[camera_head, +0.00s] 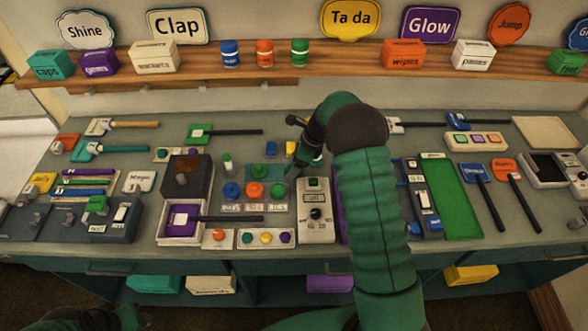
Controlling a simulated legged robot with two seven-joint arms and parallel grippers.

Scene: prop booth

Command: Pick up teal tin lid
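A flat teal piece (264,172) lies on the bench behind the blue, orange and green round knobs; it may be the teal tin lid, but it is too small to be sure. My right arm reaches in from the bottom, and its gripper (298,164) points down just right of this piece. The wrist and forearm hide much of the gripper, and I cannot tell whether its fingers are open or hold anything.
A dark box (187,177) stands left of the teal piece. A white switch panel (317,225) stands close in front of my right gripper. A green mat (450,200) lies to the right. A wooden shelf (360,58) with jars and small boxes runs along the back.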

